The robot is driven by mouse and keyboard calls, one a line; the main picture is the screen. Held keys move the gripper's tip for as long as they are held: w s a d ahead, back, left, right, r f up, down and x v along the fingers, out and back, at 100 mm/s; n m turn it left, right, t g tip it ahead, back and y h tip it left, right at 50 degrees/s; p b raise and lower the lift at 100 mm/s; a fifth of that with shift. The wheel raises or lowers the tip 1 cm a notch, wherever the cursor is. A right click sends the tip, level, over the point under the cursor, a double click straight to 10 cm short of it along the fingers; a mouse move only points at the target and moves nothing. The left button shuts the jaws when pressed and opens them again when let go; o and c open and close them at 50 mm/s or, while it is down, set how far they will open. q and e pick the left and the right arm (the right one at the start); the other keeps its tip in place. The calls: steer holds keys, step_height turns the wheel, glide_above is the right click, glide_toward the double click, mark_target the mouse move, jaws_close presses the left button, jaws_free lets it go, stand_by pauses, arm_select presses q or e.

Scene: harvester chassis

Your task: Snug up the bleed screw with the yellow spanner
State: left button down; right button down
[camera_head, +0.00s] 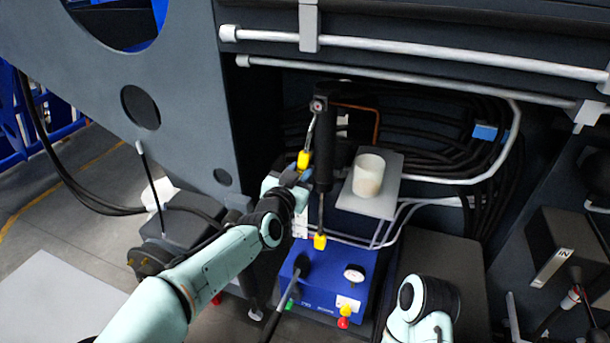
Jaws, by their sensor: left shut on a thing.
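The yellow spanner (304,159) has a yellow grip and a thin metal shank that runs up toward the top of a black upright cylinder. My left gripper (297,174) is shut on it at the yellow grip. The spanner's upper end is at or very near a small round fitting with a reddish centre (318,105), which looks like the bleed screw. I cannot tell whether the jaw is seated on it. Part of my right arm shows at the bottom right, but its gripper is not in view.
A white cup (368,175) stands on a grey shelf (385,200) just right of the cylinder (323,150). Below is a blue box (325,285) with a gauge (354,273). A second yellow piece (320,241) sits above it. Black hoses (440,150) fill the recess behind.

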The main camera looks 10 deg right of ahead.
arm_select(q)
steer(key=shift+a+r, duration=0.1)
steer(key=shift+w+a+r+m, duration=0.2)
steer(key=shift+w+a+m, duration=0.2)
steer(key=shift+a+m, duration=0.15)
steer(key=shift+w+a+r+m, duration=0.15)
steer(key=shift+w+a+m, duration=0.2)
steer(key=shift+a+m, duration=0.15)
arm_select(e)
steer(key=shift+r, duration=0.1)
